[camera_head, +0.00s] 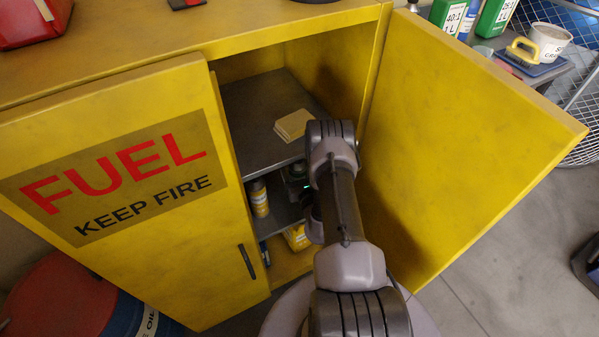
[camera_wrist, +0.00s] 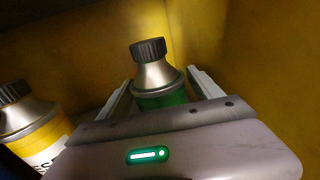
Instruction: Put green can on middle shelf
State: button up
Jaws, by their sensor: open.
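The green can (camera_wrist: 161,97), with a silver cone top and a black cap, stands upright between the two fingers of my gripper (camera_wrist: 161,92) in the wrist view. The fingers are open on either side of it; the lower part of the can is hidden by my gripper body. In the head view my arm reaches into the yellow fuel cabinet, and the can and fingers are mostly hidden behind it. The middle shelf (camera_head: 285,213) is the grey board below the upper shelf (camera_head: 250,105).
A yellow can (camera_wrist: 30,125) stands left of the green can; a yellow can (camera_head: 259,198) also shows in the head view. A tan block (camera_head: 293,125) lies on the upper shelf. The left door (camera_head: 130,230) partly covers the opening; the right door (camera_head: 450,140) stands open.

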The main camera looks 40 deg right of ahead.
jog(key=p+v, duration=0.5)
jog(key=v, duration=0.6)
jog(key=shift+s, duration=0.1)
